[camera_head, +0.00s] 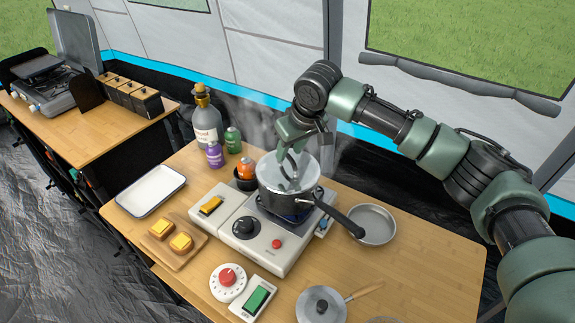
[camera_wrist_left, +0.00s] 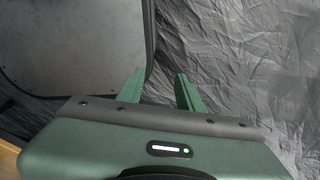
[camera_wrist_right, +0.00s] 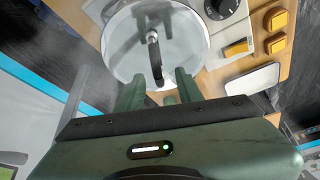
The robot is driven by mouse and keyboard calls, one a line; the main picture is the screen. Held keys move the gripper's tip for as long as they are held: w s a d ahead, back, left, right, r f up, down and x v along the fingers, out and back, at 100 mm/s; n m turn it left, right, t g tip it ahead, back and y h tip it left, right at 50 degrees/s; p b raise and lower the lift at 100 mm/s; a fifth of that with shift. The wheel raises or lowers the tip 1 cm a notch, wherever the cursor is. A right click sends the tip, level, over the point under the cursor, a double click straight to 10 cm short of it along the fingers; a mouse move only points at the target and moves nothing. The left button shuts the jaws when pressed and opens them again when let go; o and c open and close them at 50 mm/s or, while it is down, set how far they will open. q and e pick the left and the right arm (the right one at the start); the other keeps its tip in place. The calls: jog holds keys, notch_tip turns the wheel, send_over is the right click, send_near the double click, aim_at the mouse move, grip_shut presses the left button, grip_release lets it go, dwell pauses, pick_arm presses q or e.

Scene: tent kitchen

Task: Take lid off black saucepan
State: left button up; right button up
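The black saucepan (camera_head: 279,205) stands on the burner of the cooker, its long black handle pointing to the front right. A pale, shiny lid (camera_head: 268,173) with a dark arched handle covers its top. The lid (camera_wrist_right: 185,50) and its arched handle (camera_wrist_right: 154,55) also show in the right wrist view. My right gripper (camera_head: 290,163) is above the lid, pointing down. In the right wrist view its fingers (camera_wrist_right: 160,84) are apart, with the arched handle's near end between them in the picture; contact cannot be told. My left gripper (camera_wrist_left: 158,84) is open and empty, away from the saucepan.
A small pan (camera_head: 373,224) lies right of the cooker (camera_head: 272,248). A lidded pot (camera_head: 320,305), dial timer (camera_head: 228,281) and green-switch box (camera_head: 254,296) are in front. A tray (camera_head: 150,190), bread board (camera_head: 166,255) and bottles (camera_head: 207,122) are left. Steam surrounds the saucepan.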

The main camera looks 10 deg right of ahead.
aim_at(288, 156)
jog(key=x, duration=0.4)
jog(key=shift+w+d+p, duration=0.1)
jog(key=shift+d+p, duration=0.05)
jog(key=shift+p, duration=0.2)
jog(key=shift+r, duration=0.1)
grip_shut()
jog(key=shift+r, duration=0.1)
dwell(0.8)
